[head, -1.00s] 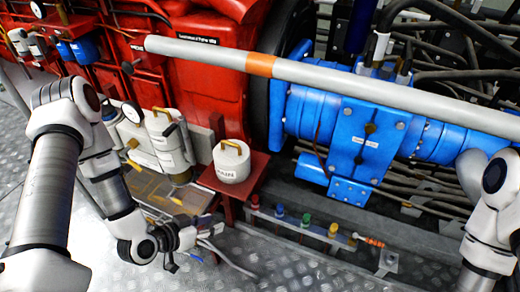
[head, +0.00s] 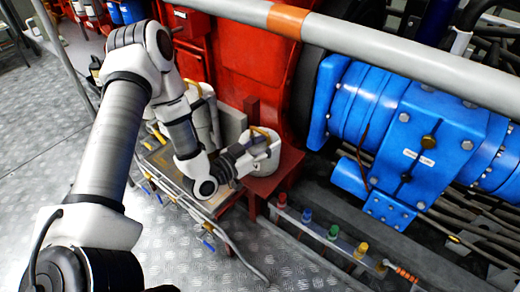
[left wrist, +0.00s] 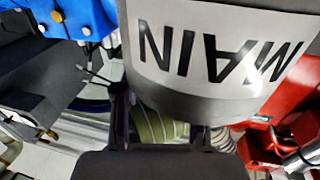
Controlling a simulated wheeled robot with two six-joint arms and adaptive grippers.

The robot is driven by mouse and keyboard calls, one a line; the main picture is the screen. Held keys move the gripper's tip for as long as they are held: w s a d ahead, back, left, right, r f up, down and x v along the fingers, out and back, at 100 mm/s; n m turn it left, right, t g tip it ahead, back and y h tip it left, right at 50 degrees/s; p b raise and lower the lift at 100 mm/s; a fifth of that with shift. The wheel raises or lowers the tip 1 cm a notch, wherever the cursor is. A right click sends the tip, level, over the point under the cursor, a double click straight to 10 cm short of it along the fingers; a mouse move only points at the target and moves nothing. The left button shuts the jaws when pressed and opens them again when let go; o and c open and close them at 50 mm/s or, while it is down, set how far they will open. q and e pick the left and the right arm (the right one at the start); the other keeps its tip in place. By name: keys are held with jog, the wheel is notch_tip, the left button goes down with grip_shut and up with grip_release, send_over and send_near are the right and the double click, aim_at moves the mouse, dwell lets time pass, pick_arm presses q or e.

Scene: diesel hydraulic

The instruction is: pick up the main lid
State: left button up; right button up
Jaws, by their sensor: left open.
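The main lid (head: 267,160) is a white round piece with a yellow handle (head: 266,134) on top. It sits on a red stand (head: 287,178) in the head view. In the left wrist view its white wall (left wrist: 215,95) fills the upper right, with "MAIN" upside down. My left gripper (head: 238,158) is open at the lid's left side and hides part of it. In the left wrist view the dark fingers of my left gripper (left wrist: 160,122) are apart below the lid's wall. I cannot tell whether they touch it. My right gripper is out of view.
A white canister (head: 207,115) with a yellow handle stands left of the lid, behind my arm. A tray (head: 158,160) with a rail is at its left. A strip with coloured caps (head: 333,233) lies to the right. The blue machine (head: 430,140) stands behind.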

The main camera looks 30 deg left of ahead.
pick_arm(q)
jog(key=shift+w+d, duration=0.15)
jog(key=shift+w, duration=0.3)
jog(key=shift+s, duration=0.1)
grip_shut()
jog(key=shift+r, duration=0.1)
